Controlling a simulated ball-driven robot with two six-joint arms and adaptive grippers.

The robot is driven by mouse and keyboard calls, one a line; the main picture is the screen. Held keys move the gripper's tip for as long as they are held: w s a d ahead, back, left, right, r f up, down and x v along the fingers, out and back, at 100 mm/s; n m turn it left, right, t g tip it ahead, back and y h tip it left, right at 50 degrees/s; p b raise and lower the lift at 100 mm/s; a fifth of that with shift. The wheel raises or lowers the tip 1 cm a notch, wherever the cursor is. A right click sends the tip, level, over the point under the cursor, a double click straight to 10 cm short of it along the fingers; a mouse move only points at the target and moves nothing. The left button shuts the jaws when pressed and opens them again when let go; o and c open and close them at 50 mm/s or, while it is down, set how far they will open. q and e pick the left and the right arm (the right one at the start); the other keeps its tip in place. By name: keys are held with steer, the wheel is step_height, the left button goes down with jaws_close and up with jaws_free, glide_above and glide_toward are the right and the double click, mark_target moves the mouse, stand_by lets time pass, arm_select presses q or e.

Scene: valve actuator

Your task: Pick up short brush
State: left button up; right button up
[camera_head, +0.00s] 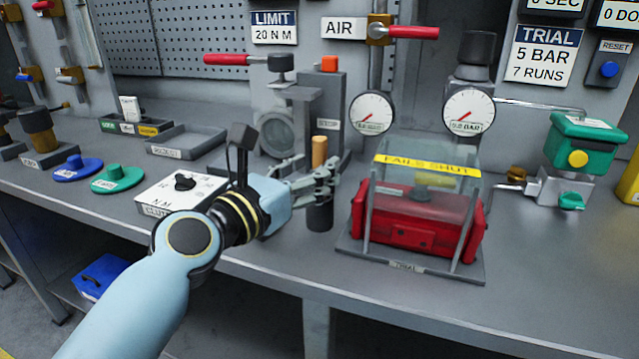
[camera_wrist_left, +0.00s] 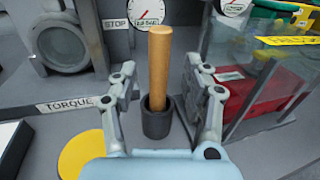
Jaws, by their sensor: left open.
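The short brush shows as an upright wooden handle (camera_head: 319,152) standing in a dark cylindrical cup (camera_head: 320,216) on the bench; its lower end is hidden inside the cup. In the left wrist view the handle (camera_wrist_left: 160,68) stands between the two fingers, with the dark cup (camera_wrist_left: 157,122) below. My left gripper (camera_head: 318,178) is open, its fingers on either side of the handle and apart from it in the left wrist view. My right gripper is in neither view.
A red actuator (camera_head: 415,228) behind a clear guard stands close right of the cup. A grey clamp stand (camera_head: 287,122) rises behind it, with gauges (camera_head: 372,113) nearby. A white torque box (camera_head: 180,192) lies left. The bench front edge is close.

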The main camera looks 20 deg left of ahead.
arm_select(q)
steer(key=x, duration=0.2)
steer(key=shift+w, duration=0.4)
jaws_close()
